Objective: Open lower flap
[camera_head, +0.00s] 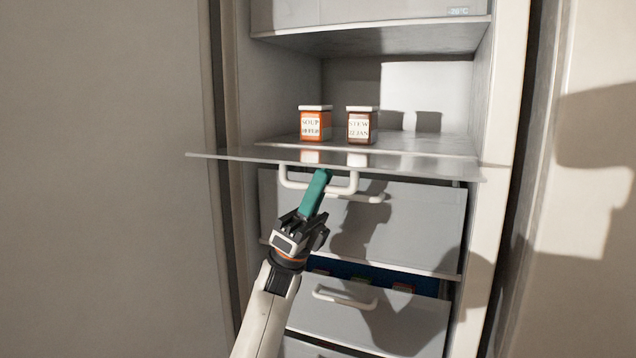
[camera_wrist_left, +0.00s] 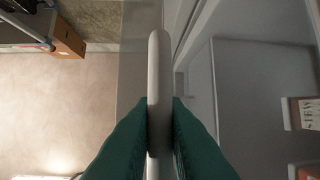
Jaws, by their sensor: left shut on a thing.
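The flap (camera_head: 420,168) is a thin grey panel that sticks out towards me, about level, from the opening of a pale upright freezer. Its white bar handle (camera_head: 290,183) hangs on its underside. My left gripper (camera_head: 321,177), with teal fingers, reaches up from below and is shut on this handle. In the left wrist view the handle (camera_wrist_left: 158,80) is a pale bar running between the two teal fingers of my left gripper (camera_wrist_left: 160,115). The fingers hide part of the handle. My right gripper is not in view.
Behind the flap, a soup jar (camera_head: 315,125) and a stew jar (camera_head: 361,126) stand in the compartment. Below are an upper drawer (camera_head: 420,225) and a lower drawer (camera_head: 420,325) that sticks out with items inside. A pale wall (camera_head: 100,180) is at left.

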